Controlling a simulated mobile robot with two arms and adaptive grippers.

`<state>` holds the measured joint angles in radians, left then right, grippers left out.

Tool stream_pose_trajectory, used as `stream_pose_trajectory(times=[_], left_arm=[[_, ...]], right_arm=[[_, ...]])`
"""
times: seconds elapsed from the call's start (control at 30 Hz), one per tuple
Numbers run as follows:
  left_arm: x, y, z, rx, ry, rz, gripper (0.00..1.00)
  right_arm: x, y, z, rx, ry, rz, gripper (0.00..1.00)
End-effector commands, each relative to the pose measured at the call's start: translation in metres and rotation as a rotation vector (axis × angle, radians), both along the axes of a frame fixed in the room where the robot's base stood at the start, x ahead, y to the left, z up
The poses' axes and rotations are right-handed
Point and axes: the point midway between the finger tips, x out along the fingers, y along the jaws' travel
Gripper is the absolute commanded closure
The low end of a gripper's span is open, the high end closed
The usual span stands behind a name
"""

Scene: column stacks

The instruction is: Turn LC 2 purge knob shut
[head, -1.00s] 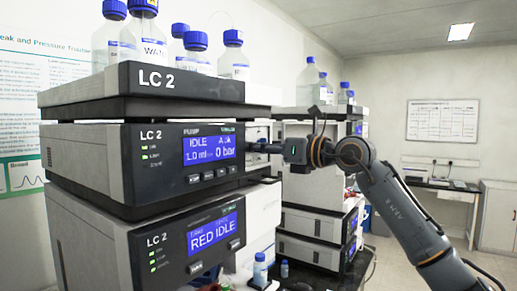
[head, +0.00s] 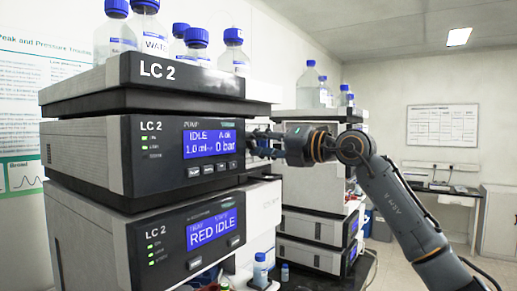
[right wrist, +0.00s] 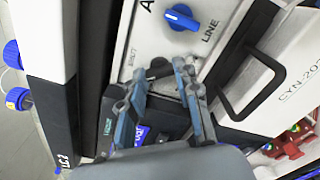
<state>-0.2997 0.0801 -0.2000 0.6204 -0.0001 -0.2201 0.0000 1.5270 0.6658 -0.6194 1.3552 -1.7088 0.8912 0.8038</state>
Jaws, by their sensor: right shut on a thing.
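The LC 2 pump module (head: 155,178) sits in the middle of the LC 2 stack, with a lit screen (head: 210,141) reading IDLE and 0 bar. My right gripper (head: 256,143) is at the right end of the pump's front face. In the right wrist view its two fingers (right wrist: 161,74) stand on either side of a dark knob-like part (right wrist: 159,70), which I take to be the purge knob. The gripper is shut on it, and the fingers hide much of it. The knob's exact angle cannot be read. My left gripper is not in view.
Blue-capped bottles (head: 154,38) stand on top of the LC 2 stack. A blue knob (right wrist: 181,17) beside the word LINE and a black handle (right wrist: 262,82) are near the gripper. A second stack (head: 312,222) stands behind the arm. Open floor lies at the right.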

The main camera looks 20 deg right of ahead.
Motion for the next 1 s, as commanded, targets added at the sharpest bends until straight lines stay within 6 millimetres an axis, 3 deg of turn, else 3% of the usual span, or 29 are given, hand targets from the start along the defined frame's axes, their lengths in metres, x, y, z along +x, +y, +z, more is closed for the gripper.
stream_pose_trajectory(times=[0.5, 1.0], left_arm=[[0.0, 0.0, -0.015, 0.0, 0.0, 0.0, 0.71], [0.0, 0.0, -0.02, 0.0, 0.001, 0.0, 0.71]], right_arm=[[0.0, -0.001, 0.0, 0.358, 0.276, -0.001, 1.0], [0.0, -0.001, 0.001, 0.516, 0.399, -0.002, 1.0]])
